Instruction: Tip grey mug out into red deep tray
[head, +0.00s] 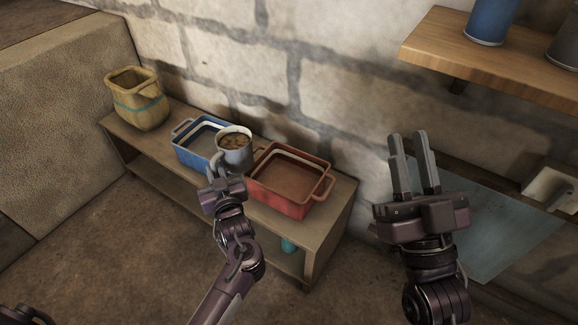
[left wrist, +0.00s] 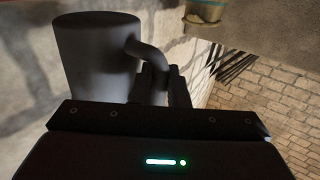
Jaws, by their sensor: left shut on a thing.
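The grey mug (head: 236,154) is upright in the head view, with brownish contents showing at its top. It is in front of the gap between the blue tray and the red deep tray (head: 314,209). My left gripper (head: 217,172) is shut on the mug's handle, on the mug's left side. In the left wrist view the mug (left wrist: 98,60) fills the upper left, with its handle between the fingers (left wrist: 160,82). The red deep tray stands on the bench, right of the mug, and looks empty. My right gripper (head: 411,165) is open and empty, well to the right.
A blue tray (head: 183,147) stands left of the red one on the wooden bench (head: 334,215). A yellowish jug (head: 140,105) stands at the bench's left end. A wooden shelf (head: 490,62) with a blue cup (head: 490,20) is at upper right. A stone wall runs behind.

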